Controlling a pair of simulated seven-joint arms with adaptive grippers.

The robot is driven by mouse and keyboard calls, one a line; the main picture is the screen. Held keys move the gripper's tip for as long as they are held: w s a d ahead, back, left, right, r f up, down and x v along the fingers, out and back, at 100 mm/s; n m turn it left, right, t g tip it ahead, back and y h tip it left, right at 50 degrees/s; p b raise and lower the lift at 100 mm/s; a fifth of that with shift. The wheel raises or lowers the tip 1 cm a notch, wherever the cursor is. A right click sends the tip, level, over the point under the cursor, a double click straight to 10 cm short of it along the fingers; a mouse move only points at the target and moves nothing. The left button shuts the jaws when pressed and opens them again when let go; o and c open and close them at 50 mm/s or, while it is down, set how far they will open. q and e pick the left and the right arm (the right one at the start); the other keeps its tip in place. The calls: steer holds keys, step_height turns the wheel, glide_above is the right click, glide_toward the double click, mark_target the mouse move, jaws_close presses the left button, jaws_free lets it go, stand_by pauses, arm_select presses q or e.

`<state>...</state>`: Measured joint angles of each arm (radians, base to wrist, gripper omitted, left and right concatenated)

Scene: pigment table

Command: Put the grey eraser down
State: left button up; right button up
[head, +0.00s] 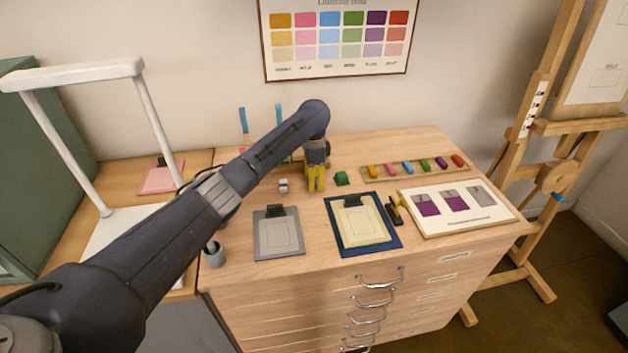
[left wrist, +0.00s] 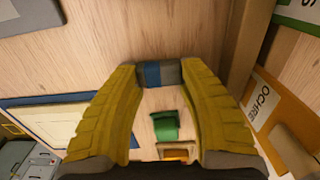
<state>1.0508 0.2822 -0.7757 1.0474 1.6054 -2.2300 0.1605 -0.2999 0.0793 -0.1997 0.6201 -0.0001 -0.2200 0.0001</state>
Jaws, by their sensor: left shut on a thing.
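My left gripper (head: 316,188) has yellow fingers pointing down over the middle of the wooden table. In the left wrist view the fingers (left wrist: 161,76) are shut on the grey eraser (left wrist: 174,73), a small block with a blue band, held between the fingertips. The fingers hide it in the head view. I cannot tell whether it touches the table. My right gripper is in neither view.
A small white block with a blue band (head: 283,186) lies just left of the gripper, and a green piece (head: 341,178) just right. In front are a grey clipboard (head: 291,249) and a navy board (head: 385,241). A pigment rack (head: 440,173) is at the back right.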

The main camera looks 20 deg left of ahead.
arm_select(q)
steer(key=o, duration=1)
steer(key=shift+f, duration=0.1)
steer(key=shift+o, duration=0.2)
step_height(320, 180, up, 12)
steer(key=shift+r, duration=0.2)
